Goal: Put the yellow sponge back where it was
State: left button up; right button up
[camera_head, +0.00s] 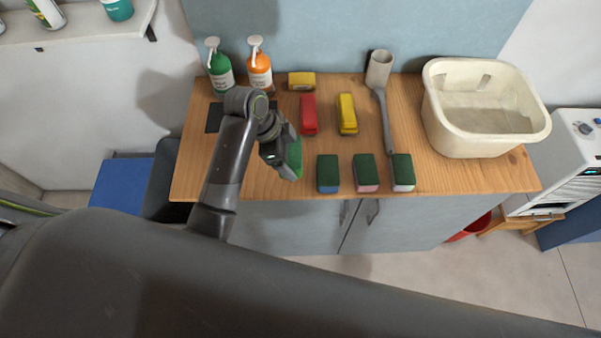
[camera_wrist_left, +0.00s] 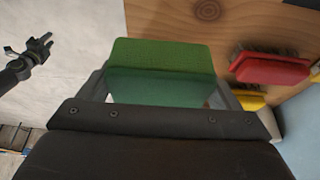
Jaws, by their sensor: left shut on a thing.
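My left gripper (camera_head: 282,150) is shut on a sponge with a green face (camera_head: 294,157), held above the front part of the wooden counter (camera_head: 250,183). In the left wrist view the green face (camera_wrist_left: 162,58) of the held sponge shows between the fingers; its body colour is hidden. Three green-topped sponges stand in a row to the right of the gripper: one with a blue base (camera_head: 328,174), one with a pink base (camera_head: 365,173) and one with a white base (camera_head: 402,172). A dark gripper (camera_wrist_left: 42,46), apparently my right one, shows small in the left wrist view.
Behind are a green pump bottle (camera_head: 220,73), an orange pump bottle (camera_head: 259,70), a yellow block (camera_head: 301,81), a red brush (camera_head: 309,115) and a yellow brush (camera_head: 347,114). A grey long-handled cup (camera_head: 379,70) lies right. A cream basin (camera_head: 486,141) fills the right end.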

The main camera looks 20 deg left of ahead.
pick_arm(q)
jog(key=f, duration=0.4)
jog(key=shift+s+a+f+p, duration=0.1)
jog(key=shift+a+f+p, duration=0.15)
jog(key=shift+p, duration=0.15)
jog(key=shift+d+f+p, duration=0.1)
jog(key=shift+f+p, duration=0.3)
jog(key=shift+f, duration=1.6)
pick_arm(e)
jog(key=shift+s+a+r, duration=0.1)
jog(key=shift+a+r, duration=0.05)
jog(key=shift+r, duration=0.35)
jog(key=shift+s+a+r, duration=0.1)
jog(key=shift+a+r, duration=0.05)
jog(key=shift+r, duration=0.3)
pick_arm(q)
jog(key=o, duration=0.8)
jog(key=shift+f, duration=0.15)
pick_arm(e)
jog(key=shift+w, duration=0.1)
pick_arm(q)
jog(key=shift+r, duration=0.25)
jog(key=b+v, duration=0.1)
jog(key=v, duration=1.1)
jog(key=shift+b, duration=0.4)
pick_arm(e)
jog(key=shift+f, duration=0.85)
